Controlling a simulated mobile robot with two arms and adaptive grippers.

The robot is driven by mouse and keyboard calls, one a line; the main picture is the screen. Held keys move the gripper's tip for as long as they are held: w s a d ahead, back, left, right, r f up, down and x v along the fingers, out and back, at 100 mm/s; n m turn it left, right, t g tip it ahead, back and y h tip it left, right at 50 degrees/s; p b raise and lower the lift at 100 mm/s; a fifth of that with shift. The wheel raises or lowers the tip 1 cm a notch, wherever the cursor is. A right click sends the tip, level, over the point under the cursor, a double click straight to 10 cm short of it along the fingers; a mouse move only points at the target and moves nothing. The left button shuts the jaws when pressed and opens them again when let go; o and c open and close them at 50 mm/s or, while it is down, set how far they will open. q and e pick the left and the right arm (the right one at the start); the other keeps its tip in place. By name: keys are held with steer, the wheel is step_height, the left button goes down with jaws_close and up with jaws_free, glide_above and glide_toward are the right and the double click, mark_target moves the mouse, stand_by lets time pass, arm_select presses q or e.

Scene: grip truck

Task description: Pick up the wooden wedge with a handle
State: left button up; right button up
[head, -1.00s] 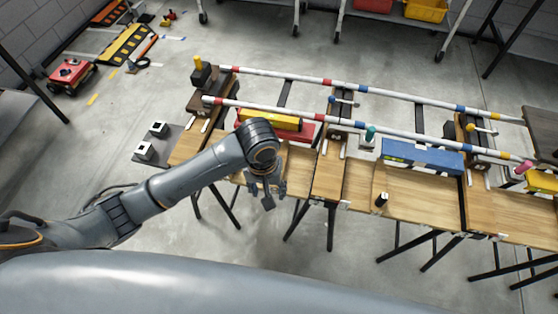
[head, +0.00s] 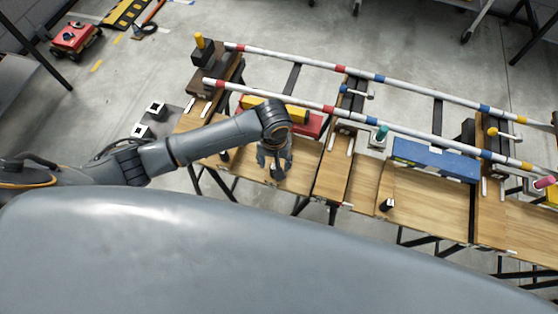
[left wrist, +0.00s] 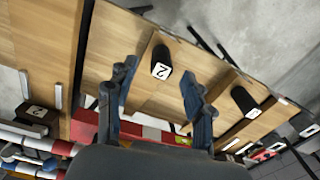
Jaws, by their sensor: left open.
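A black upright handle with a white "2" label (left wrist: 161,62) stands on the wooden tabletop in the left wrist view. A wooden piece seems to run beside it, but its wedge shape is hard to tell from the tabletop. A second black handle (left wrist: 243,100) stands further right, and another (head: 387,204) shows on the middle bench in the head view. My left gripper (head: 274,165) is open and empty over the left bench. In the left wrist view its fingers (left wrist: 158,90) are on either side of the "2" handle's line, apart from it. My right gripper is not seen.
Red-and-white striped rails (head: 290,98) run along the back of the benches. A yellow block (head: 280,112) on a red one lies just behind my gripper, and a blue block (head: 428,155) lies to the right. Open floor shows in front.

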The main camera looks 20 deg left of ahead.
mark_target(270, 178)
arm_select(q)
steer(key=shift+f, duration=2.9)
jaws_close()
